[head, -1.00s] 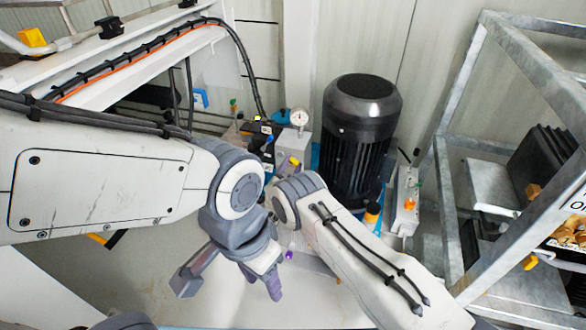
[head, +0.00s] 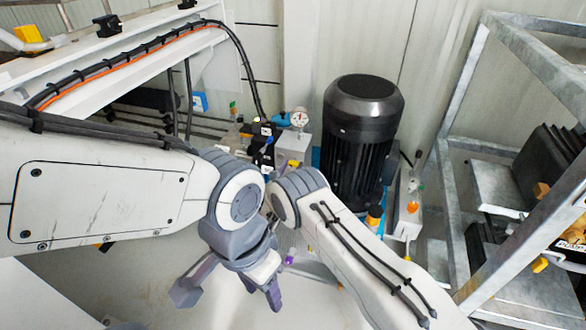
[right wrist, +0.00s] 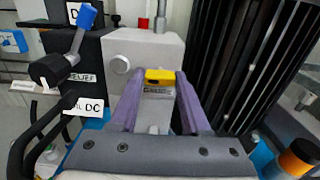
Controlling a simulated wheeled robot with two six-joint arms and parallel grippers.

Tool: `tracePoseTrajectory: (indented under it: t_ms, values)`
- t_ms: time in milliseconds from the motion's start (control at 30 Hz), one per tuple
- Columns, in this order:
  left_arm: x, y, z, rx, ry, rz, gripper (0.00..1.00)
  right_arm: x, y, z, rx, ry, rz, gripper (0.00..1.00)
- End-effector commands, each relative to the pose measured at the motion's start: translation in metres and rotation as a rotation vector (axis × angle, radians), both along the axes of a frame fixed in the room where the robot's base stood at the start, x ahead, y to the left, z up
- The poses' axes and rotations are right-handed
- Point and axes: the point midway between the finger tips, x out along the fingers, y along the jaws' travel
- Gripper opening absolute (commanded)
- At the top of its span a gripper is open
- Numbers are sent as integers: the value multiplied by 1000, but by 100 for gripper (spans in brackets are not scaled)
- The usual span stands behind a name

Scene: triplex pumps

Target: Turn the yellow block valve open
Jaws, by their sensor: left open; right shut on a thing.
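The yellow block valve handle (right wrist: 159,74) shows in the right wrist view, above a label reading GAUGE (right wrist: 158,90), in front of a grey block (right wrist: 145,50). My right gripper (right wrist: 159,82) has its two purple fingers on either side of the handle and is shut on it. In the head view my right wrist hides most of that gripper and the valve. My left gripper (head: 229,290) is open and empty, low in the head view, its fingers spread apart and away from the valve.
A dial gauge (head: 299,118) stands above the grey block. A large black motor (head: 360,130) is close on the right. A blue-handled lever (right wrist: 84,18) and a relief block sit to the left. A metal frame (head: 455,210) stands further right.

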Motion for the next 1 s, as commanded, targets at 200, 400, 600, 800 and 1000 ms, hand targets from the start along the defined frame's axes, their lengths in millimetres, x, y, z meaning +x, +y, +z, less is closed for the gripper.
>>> tracePoseTrajectory:
  t_ms: [200,400,600,800,1000]
  values:
    - [0,0,0,0,0,0,50,-2,0,-4,-11,12,0,0]
    - [0,0,0,0,0,0,50,-2,0,-4,-10,12,0,0]
    - [0,0,0,0,0,0,50,-1,0,-3,-9,8,0,77]
    - [0,0,1,0,0,0,50,-1,0,-1,-8,6,0,77]
    - [0,0,17,0,0,0,50,-22,8,2,-10,9,3,77]
